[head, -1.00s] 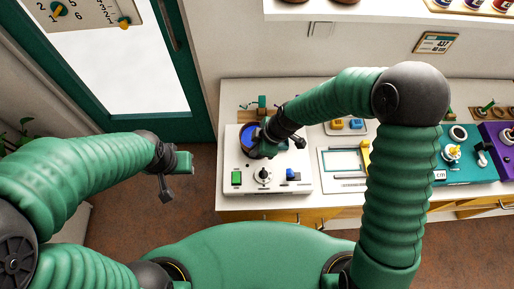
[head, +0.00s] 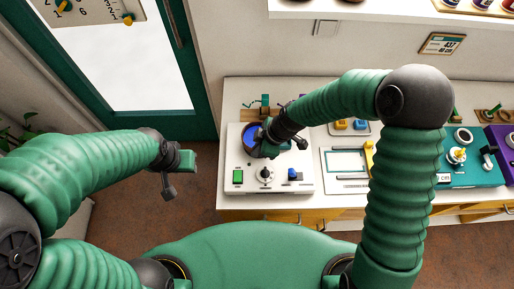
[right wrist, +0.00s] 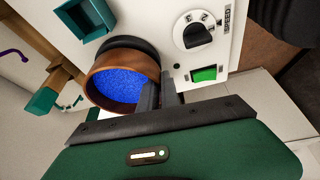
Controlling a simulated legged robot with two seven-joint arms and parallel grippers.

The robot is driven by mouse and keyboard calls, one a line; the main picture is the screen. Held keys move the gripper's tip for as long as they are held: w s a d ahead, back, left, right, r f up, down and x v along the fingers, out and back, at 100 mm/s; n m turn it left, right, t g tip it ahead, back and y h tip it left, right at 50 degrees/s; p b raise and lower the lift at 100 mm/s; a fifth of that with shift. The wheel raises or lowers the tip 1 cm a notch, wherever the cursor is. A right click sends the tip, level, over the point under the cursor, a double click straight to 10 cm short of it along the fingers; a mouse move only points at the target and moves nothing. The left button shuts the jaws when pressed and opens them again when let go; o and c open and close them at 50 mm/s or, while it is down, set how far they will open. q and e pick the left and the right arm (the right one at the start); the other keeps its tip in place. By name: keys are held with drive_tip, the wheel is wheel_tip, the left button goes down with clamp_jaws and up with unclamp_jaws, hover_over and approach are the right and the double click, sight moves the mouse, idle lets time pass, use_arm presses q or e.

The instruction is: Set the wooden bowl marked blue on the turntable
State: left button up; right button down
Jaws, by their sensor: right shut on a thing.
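The wooden bowl (right wrist: 153,66) has a brown rim and a bright blue inside; in the head view its blue inside (head: 249,132) shows beside my right gripper (head: 265,149). In the right wrist view my right gripper (right wrist: 160,94) is shut on the bowl's near wall. A dark round disc (right wrist: 131,43), seemingly the turntable, shows behind the bowl on the white unit (head: 238,190). The bowl overlaps the disc in the picture; I cannot tell whether they touch. My left gripper (head: 180,163) hangs away over the floor, its fingers unclear.
The white unit carries a green button (head: 238,176), a speed dial (head: 265,173) and a blue control (head: 292,173). A teal square tray (right wrist: 87,17) is near the bowl. A framed board (head: 345,162) lies right of the unit. A teal unit (head: 470,172) stands farther right.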

drive_tip(key=shift+d, duration=0.15)
idle(0.4)
drive_tip(key=c, duration=1.5)
unclamp_jaws()
wheel_tip(320, 180, up, 7)
drive_tip(key=p, duration=0.6)
drive_tip(key=shift+r, duration=0.1)
